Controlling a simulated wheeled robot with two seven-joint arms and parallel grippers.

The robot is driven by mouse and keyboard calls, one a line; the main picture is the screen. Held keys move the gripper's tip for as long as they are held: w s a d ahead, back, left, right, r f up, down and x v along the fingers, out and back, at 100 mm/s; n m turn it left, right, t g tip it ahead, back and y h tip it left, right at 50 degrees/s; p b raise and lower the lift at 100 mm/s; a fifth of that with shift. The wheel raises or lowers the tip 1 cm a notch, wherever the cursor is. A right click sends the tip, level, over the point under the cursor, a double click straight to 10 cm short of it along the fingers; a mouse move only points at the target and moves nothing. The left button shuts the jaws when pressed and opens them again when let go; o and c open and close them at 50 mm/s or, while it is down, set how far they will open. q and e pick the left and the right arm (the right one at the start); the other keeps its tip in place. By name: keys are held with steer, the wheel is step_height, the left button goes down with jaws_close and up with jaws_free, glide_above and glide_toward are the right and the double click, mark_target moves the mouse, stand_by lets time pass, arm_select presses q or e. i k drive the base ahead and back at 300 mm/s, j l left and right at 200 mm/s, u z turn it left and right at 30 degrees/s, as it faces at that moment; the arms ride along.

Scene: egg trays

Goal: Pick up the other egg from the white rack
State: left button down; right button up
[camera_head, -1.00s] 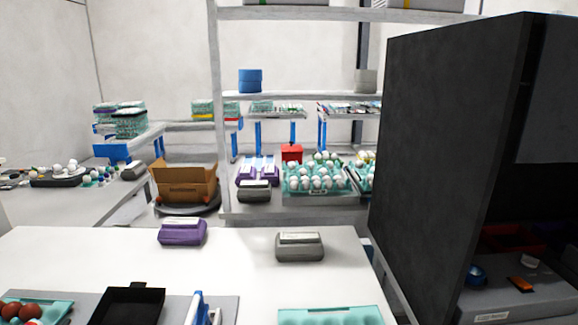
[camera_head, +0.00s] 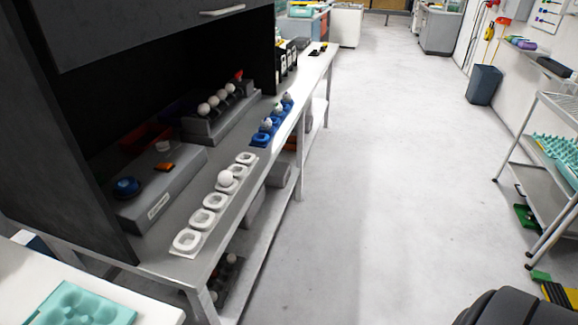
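The white rack (camera_head: 204,217) is a row of several round white cups on the long bench, in front of the dark cabinet. One white egg (camera_head: 226,178) sits in a cup toward the rack's far end. The other cups look empty.
Blue holders with whitish eggs (camera_head: 266,124) stand farther along the bench. Several white eggs (camera_head: 214,101) sit on a dark rack behind. A teal egg tray (camera_head: 80,304) lies on the near white table. A dark cabinet (camera_head: 60,160) walls the left. The floor aisle (camera_head: 390,170) is open.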

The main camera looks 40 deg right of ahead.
mark_target(225, 178)
steer(key=z, duration=0.75)
steer(key=i+l+u, duration=0.35)
steer(key=l, duration=0.15)
steer(key=k, duration=0.1)
